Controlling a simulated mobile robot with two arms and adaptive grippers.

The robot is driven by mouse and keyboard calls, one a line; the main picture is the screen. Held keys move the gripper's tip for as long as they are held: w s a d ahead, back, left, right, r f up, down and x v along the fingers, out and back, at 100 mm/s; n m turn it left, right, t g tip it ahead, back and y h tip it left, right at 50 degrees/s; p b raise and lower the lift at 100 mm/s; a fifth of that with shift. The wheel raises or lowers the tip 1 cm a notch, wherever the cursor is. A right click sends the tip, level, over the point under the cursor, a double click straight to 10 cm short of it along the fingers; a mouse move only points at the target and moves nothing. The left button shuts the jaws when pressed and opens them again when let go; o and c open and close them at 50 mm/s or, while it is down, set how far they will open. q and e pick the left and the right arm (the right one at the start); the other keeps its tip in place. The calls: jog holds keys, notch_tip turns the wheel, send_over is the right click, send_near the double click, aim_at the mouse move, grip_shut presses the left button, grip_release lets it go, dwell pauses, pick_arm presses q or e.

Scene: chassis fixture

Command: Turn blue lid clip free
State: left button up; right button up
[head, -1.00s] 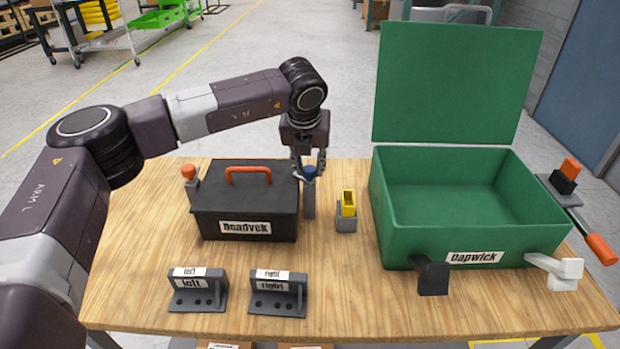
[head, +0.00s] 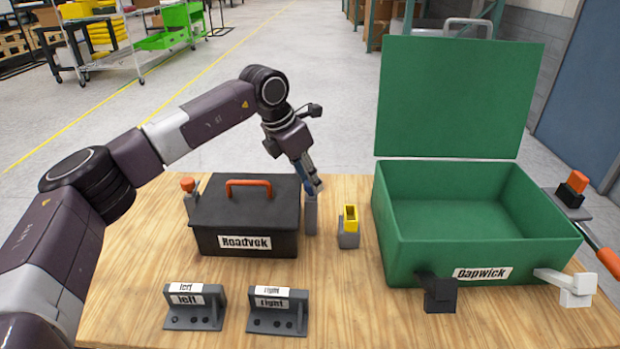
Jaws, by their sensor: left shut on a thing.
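The black box (head: 247,219) with its lid on and an orange handle (head: 248,183) stands on the table. The blue lid clip (head: 311,187) sits on top of a grey post (head: 311,216) at the box's right side, mostly hidden by the fingers. My left gripper (head: 313,184) comes down tilted from the upper left and is shut on the blue clip. An orange clip (head: 188,185) stands on a grey post at the box's left side. My right gripper is out of view.
A yellow piece in a grey holder (head: 348,239) stands close right of the clip. An open green box (head: 510,262) fills the right side. Two grey brackets marked left (head: 195,309) and right (head: 278,312) stand in front. An orange-ended lever (head: 608,261) sits far right.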

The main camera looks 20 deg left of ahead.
pick_arm(q)
jog(key=shift+m, duration=0.4)
jog(key=o, duration=1.2)
jog(key=shift+a, duration=0.1)
jog(key=shift+c, duration=0.2)
jog(key=shift+r, duration=0.1)
jog(key=v, duration=1.2)
